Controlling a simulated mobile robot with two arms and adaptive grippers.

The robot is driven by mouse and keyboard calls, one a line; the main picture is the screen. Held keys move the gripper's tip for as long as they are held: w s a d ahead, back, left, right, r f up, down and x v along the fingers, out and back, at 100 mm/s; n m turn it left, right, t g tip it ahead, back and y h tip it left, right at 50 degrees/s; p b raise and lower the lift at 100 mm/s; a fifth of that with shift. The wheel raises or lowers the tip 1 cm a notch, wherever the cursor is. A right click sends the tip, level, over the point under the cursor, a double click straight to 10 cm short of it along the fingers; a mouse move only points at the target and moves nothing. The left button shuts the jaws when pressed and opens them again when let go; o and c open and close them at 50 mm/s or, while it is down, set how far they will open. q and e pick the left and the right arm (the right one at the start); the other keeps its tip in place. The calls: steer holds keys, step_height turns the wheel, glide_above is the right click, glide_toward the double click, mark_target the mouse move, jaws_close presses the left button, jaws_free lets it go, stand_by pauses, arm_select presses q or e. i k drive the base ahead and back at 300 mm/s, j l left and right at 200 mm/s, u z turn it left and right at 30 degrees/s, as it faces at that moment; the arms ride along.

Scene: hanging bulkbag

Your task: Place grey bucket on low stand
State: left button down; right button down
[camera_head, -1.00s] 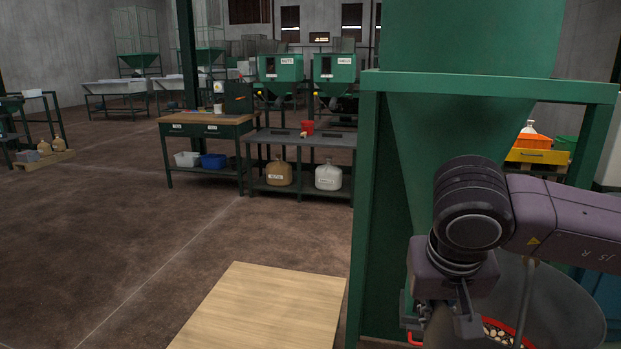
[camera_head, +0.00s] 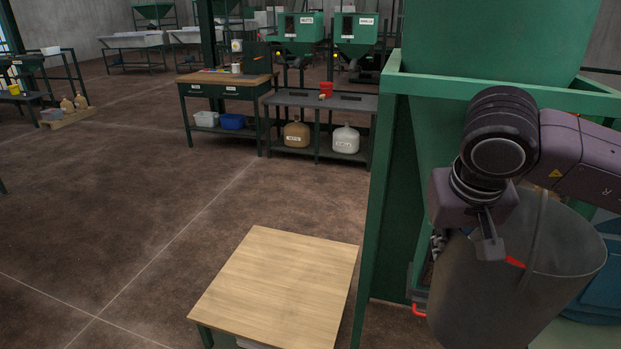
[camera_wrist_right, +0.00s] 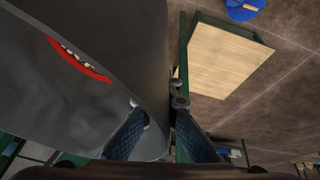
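The grey bucket (camera_head: 500,297) is at the lower right of the head view, beside the green hopper frame. It fills the left of the right wrist view (camera_wrist_right: 110,30). My right gripper (camera_head: 488,245) is at its rim. In the wrist view the two fingers (camera_wrist_right: 160,118) sit on either side of the bucket wall, shut on it. A red-rimmed thing with pale pieces (camera_wrist_right: 78,60) shows inside the bucket. The low stand (camera_head: 280,280) has a bare wooden top and green frame, left of the bucket and apart from it. My left gripper is not in view.
The green hopper frame (camera_head: 383,210) rises between the stand and the bucket in the head view. A red handle (camera_head: 419,311) shows low beside it. Benches (camera_head: 318,103) stand further back. The floor left of the stand is clear.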

mark_target(267, 296)
steer(key=i+j+u, duration=0.15)
steer(key=i+j, duration=0.15)
steer(key=j, duration=0.3)
steer(key=i+j+u, duration=0.15)
steer(key=i+j, duration=0.15)
steer(key=j, duration=0.3)
steer(key=i+j+u, duration=0.15)
steer(key=i+j, duration=0.15)
steer(key=j, duration=0.25)
steer(key=i+j+u, duration=0.15)
steer(key=i+j, duration=0.25)
steer(key=j, duration=0.1)
